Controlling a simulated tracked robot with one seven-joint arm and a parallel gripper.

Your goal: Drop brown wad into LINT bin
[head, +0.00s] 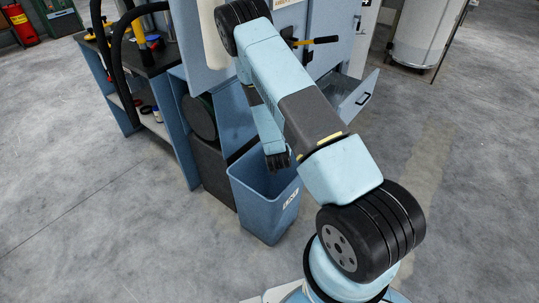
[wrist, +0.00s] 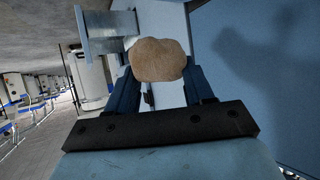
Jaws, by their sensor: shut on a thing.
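The brown wad (wrist: 158,60) is a tan, rounded lump held between the two fingers of my gripper (wrist: 160,80) in the wrist view. In the head view my gripper (head: 277,161) hangs from the arm over the open top of the LINT bin; the wad cannot be made out there. The LINT bin (head: 268,215) is a blue, open-topped bin on the floor with a small white label on its front right side. The label is too small to read surely. The bin's inside is partly hidden by the gripper and arm.
A blue-grey machine (head: 332,25) stands behind the bin, with an open drawer (head: 355,98) at its right. A workbench (head: 150,62) with hoses and tools stands at the left. A pale cylindrical drum (head: 420,35) is at the back right. The floor in front and left is clear.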

